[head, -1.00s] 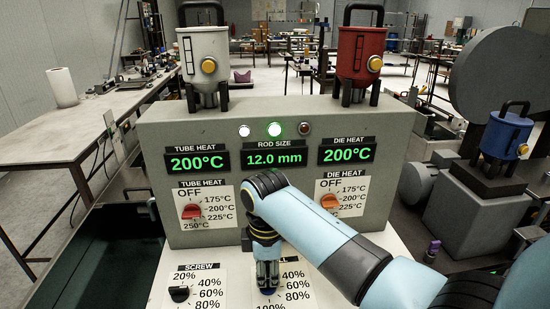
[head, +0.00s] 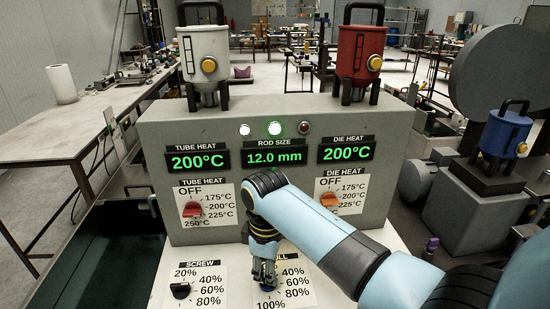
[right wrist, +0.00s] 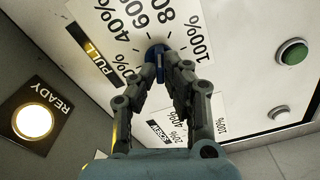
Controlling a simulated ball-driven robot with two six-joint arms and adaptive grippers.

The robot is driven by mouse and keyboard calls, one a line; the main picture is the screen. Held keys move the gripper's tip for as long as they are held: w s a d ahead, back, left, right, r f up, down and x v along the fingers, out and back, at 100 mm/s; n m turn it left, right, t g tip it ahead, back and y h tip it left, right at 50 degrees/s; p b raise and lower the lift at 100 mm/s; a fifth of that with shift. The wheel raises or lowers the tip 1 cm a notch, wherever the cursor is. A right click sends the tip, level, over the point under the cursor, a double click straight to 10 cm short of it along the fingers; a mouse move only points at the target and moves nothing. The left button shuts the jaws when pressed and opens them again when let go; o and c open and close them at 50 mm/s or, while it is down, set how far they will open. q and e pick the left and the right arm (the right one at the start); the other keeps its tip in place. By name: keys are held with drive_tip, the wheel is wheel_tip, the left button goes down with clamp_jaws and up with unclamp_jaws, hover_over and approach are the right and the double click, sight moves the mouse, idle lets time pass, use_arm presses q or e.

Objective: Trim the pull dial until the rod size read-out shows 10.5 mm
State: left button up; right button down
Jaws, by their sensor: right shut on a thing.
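The rod size read-out (head: 274,157) shows 12.0 mm in green on the grey console. The blue pull dial (right wrist: 155,54) sits on its white scale plate in the right wrist view, and a bit of it shows low in the head view (head: 267,289). My right gripper (right wrist: 163,60) has its fingers on either side of the dial and is shut on it. The gripper (head: 264,276) hides most of the dial and part of its scale in the head view, so I cannot read its pointer. My left gripper is out of view.
The black screw dial (head: 180,290) stands left of my right gripper. Red tube heat (head: 192,210) and orange die heat (head: 329,201) dials are above; both heat read-outs show 200°C. A lit ready lamp (right wrist: 32,122) and a green button (right wrist: 292,52) flank the panel.

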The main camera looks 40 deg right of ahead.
drive_tip(key=shift+m, duration=0.9)
drive_tip(key=shift+m, duration=1)
drive_tip(key=c, duration=1.3)
unclamp_jaws()
